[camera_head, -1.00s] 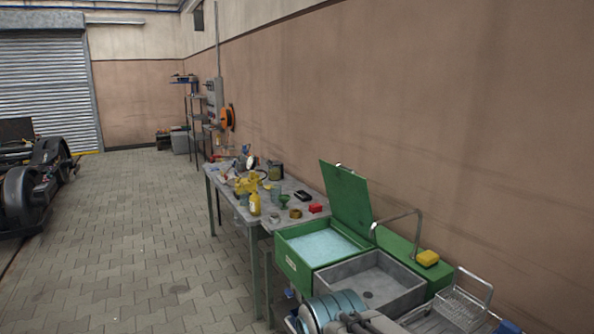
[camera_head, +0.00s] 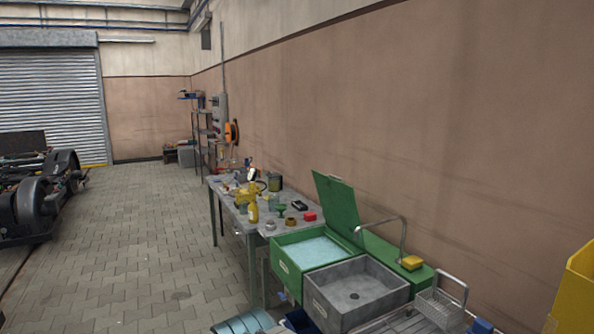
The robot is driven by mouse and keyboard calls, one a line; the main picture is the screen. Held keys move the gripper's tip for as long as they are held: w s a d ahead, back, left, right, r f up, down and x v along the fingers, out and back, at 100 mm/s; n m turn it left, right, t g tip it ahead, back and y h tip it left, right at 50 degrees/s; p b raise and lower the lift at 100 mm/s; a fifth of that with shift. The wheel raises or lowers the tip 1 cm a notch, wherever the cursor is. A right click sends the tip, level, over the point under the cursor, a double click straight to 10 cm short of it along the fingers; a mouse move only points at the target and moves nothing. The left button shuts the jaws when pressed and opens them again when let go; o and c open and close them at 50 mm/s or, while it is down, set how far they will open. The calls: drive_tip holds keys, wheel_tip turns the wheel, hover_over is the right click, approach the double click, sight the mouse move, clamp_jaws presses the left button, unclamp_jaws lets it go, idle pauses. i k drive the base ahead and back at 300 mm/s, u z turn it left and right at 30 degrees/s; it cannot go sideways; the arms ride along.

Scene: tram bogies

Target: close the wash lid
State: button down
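The wash lid (camera_head: 338,208) is a green panel, standing open and tilted up at the back of a green wash box (camera_head: 292,280). The box is open at the top and shows a pale blue surface (camera_head: 310,250) inside. My gripper is not in view. A blue-grey rounded part at the bottom edge may belong to my arm, but I cannot be sure.
A grey sink (camera_head: 315,297) adjoins the box, with a bent tap (camera_head: 404,235) and a yellow sponge (camera_head: 411,263) behind. A wire basket (camera_head: 440,305) stands to the right. A cluttered workbench (camera_head: 228,196) lies beyond.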

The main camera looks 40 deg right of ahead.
sight(339, 207)
drive_tip(key=u, duration=0.1)
drive_tip(key=i, duration=1.6)
drive_tip(key=z, duration=0.45)
drive_tip(key=i, duration=1.4)
drive_tip(key=z, duration=1.8)
drive_tip(key=i, duration=0.85)
drive_tip(key=z, duration=0.75)
